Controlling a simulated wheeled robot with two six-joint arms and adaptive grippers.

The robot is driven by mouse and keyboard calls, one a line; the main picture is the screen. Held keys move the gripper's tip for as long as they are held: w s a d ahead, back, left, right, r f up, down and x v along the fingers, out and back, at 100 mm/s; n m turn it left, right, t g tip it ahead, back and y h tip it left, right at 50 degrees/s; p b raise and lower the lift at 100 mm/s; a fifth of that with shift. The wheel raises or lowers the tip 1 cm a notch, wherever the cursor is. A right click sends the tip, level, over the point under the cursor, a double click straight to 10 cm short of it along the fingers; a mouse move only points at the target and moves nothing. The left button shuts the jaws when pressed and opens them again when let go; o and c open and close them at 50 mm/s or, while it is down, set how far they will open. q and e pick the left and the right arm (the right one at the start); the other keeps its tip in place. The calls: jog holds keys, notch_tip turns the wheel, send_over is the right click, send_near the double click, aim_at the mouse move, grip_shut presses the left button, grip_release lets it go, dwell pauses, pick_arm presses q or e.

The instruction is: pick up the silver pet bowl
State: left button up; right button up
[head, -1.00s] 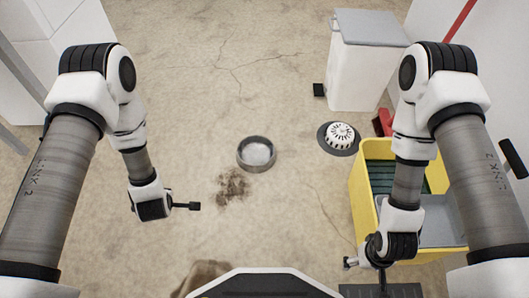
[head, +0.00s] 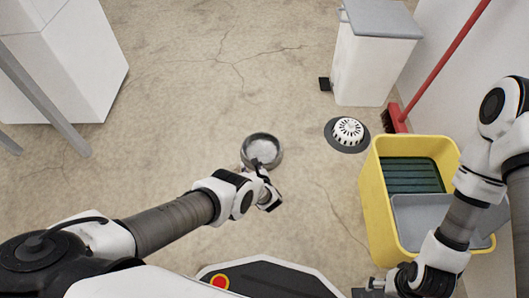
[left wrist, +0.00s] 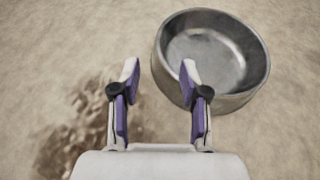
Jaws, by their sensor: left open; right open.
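The silver pet bowl (head: 262,149) sits upright on the floor near the middle of the head view. It is round, metallic and looks empty. In the left wrist view the bowl (left wrist: 212,58) is at the upper right, beyond the fingers. My left gripper (left wrist: 158,75) is open, with nothing between its fingers. Its right fingertip overlaps the bowl's near left wall in the picture; I cannot tell whether they touch. In the head view the left gripper (head: 260,172) is at the bowl's near edge. My right gripper (head: 376,284) is at the lower right, away from the bowl.
A yellow mop bucket (head: 372,195) stands at the right. A white floor drain (head: 348,130), a white bin (head: 372,65) and a red broom (head: 395,117) are behind it. A dark stain (left wrist: 85,130) marks the floor.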

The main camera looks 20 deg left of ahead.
aim_at(246, 158)
pick_arm(q)
jog(key=b+x, duration=0.5)
jog(key=x, duration=0.2)
jog(key=shift+s+f, duration=0.1)
jog(key=shift+f, duration=0.1)
jog(key=shift+w+a, duration=0.15)
jog(key=shift+w, duration=0.1)
jog(key=shift+r, duration=0.25)
grip_shut()
